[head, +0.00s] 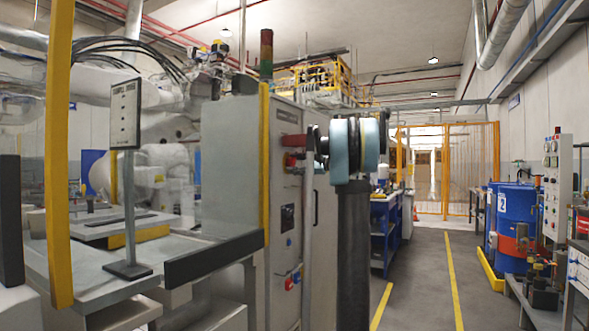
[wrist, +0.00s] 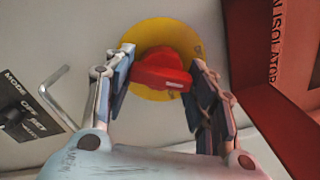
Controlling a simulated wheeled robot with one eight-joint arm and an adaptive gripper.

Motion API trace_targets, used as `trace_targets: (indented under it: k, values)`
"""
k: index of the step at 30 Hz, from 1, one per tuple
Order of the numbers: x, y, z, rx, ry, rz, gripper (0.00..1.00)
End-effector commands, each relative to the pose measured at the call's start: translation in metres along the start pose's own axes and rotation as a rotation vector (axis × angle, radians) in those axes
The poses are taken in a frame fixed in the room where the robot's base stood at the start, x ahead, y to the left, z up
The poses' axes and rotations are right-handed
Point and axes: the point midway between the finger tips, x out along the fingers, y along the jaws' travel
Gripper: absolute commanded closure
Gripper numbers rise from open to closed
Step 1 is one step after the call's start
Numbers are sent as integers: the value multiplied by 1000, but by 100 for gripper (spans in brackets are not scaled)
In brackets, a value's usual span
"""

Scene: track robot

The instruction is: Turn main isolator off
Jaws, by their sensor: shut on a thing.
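The main isolator's red knob (wrist: 160,70) sits on a round yellow plate (wrist: 150,32) on a pale panel in the wrist view. My gripper (wrist: 160,80) has one finger on each side of the knob and is shut on it. The knob's bar lies roughly across the picture between the fingers. A red sign (wrist: 272,75) lettered "ISOLATOR" stands beside it on the right. In the head view my gripper (head: 313,147) is at the right side of the grey cabinet (head: 285,180), close to a red part (head: 295,140). The knob itself is hidden there by my arm.
A black mode switch (wrist: 18,120) is at the left in the wrist view. A yellow post (head: 264,165) and guarded machine stand left of the cabinet. Blue drums (head: 515,220) stand at the right. The floor aisle (head: 420,275) between is clear.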

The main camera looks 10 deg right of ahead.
Motion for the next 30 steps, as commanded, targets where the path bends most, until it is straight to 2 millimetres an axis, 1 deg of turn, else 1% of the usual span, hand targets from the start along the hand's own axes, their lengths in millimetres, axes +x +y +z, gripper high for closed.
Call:
trace_targets:
  k: [6,15,21,30]
  values:
    - [0,0,-1,-199,1,1,73]
    - [0,0,0,-417,1,3,73]
    - [0,1,0,-506,0,4,73]
    - [0,2,0,-557,-1,6,73]
